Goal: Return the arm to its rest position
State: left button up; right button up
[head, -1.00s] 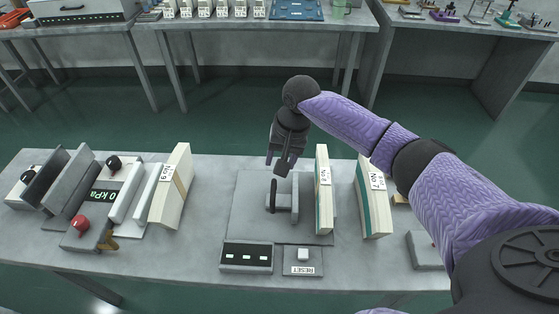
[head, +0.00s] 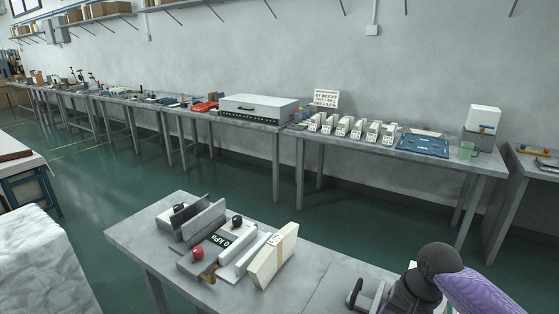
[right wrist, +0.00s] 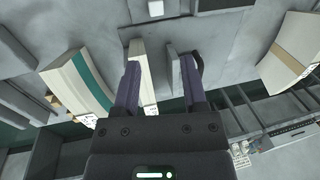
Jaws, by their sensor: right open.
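My right arm (head: 492,291) comes in at the lower right of the head view, in a purple sleeve. Its dark right gripper (head: 402,298) is at the bottom edge, close to a grey fixture (head: 355,293) that is cut off there. In the right wrist view the two fingers of the gripper (right wrist: 160,78) stand apart. Nothing is clearly held between them. The bench lies beyond the fingertips, with a pale labelled block (right wrist: 140,70) partly behind one finger. My left gripper is not in view.
The near bench (head: 135,236) carries a pressure unit (head: 222,238) reading 0 kPa and a cream block (head: 273,255). In the right wrist view, another block (right wrist: 75,85) and a cream block (right wrist: 295,50) flank the gripper. Green floor (head: 225,170) separates the near bench from the back benches.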

jog(key=s+a+f+n+y, duration=0.1)
jog(key=s+a+f+n, duration=0.6)
jog(key=s+a, duration=0.4)
jog(key=s+d+r+t+h, duration=0.2)
jog(key=s+d+h, duration=0.15)
jog(key=s, duration=0.85)
notch_tip(320, 180, down, 19)
jog(key=s+d+n+g, duration=0.1)
jog(key=s, duration=0.2)
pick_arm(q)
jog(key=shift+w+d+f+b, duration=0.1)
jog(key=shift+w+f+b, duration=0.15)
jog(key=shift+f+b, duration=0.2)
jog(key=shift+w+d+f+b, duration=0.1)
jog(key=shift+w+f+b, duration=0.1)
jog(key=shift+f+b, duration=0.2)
pick_arm(e)
jog(key=s+d+f+g, duration=0.1)
jog(key=s+d+f, duration=0.2)
jog(key=s+f, duration=0.8)
jog(key=shift+s+g, duration=0.3)
jog(key=shift+s, duration=0.55)
